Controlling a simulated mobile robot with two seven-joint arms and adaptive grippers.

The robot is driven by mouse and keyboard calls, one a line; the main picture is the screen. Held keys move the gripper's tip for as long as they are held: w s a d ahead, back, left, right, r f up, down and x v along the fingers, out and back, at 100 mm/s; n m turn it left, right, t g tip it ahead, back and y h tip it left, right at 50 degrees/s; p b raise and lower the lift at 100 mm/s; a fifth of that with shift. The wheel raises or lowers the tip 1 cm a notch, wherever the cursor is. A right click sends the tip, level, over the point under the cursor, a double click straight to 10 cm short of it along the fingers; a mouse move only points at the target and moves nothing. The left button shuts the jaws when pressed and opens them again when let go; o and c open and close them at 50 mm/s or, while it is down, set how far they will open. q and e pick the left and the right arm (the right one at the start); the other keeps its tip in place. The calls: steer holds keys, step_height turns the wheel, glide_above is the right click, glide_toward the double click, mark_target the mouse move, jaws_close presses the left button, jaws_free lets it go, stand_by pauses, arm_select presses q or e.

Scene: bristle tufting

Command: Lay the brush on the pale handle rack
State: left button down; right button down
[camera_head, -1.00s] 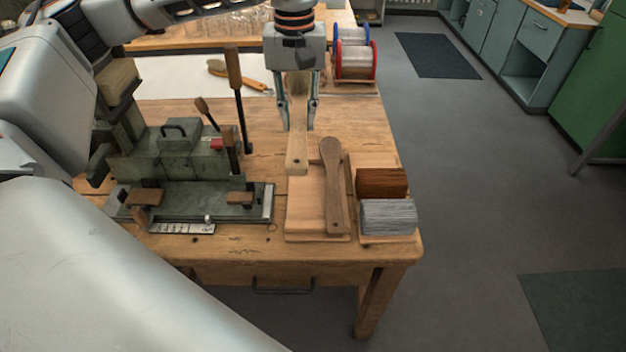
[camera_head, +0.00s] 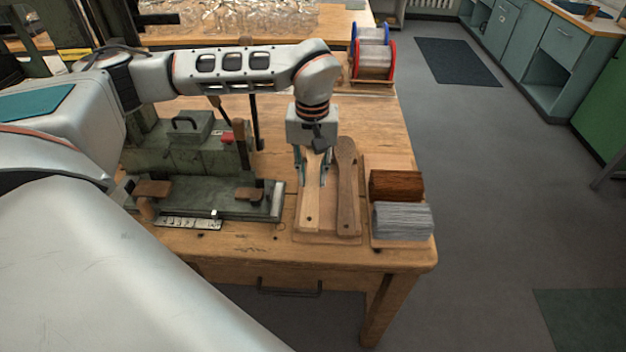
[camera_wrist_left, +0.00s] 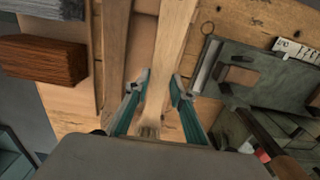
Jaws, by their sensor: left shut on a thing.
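My left gripper (camera_head: 312,178) is shut on a brush (camera_head: 309,209) with a pale wooden handle. Its fingers also show in the wrist view (camera_wrist_left: 162,88), one on each side of the brush (camera_wrist_left: 169,45). The handle points toward the table's front edge. It is over the left part of the pale handle rack (camera_head: 328,239), low and close to it; I cannot tell whether it touches. A darker brown wooden piece (camera_head: 347,195) lies on the rack to its right, roughly parallel. My wrist hides the far end of the held brush. My right gripper is not in view.
A green metal machine (camera_head: 185,152) with levers stands left of the rack. A brown block (camera_head: 396,185) and a grey bristle stack (camera_head: 403,220) sit to the right. A reel stand (camera_head: 373,58) and glassware (camera_head: 235,17) are at the back.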

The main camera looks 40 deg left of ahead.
mark_target(312, 180)
arm_select(q)
step_height(312, 180, down, 2)
steer(key=shift+f, duration=0.1)
steer(key=c, duration=1.7)
jaws_free()
steer(key=shift+r, duration=0.25)
step_height(312, 180, up, 12)
steer(key=shift+f+p, duration=0.1)
steer(key=shift+p, duration=0.75)
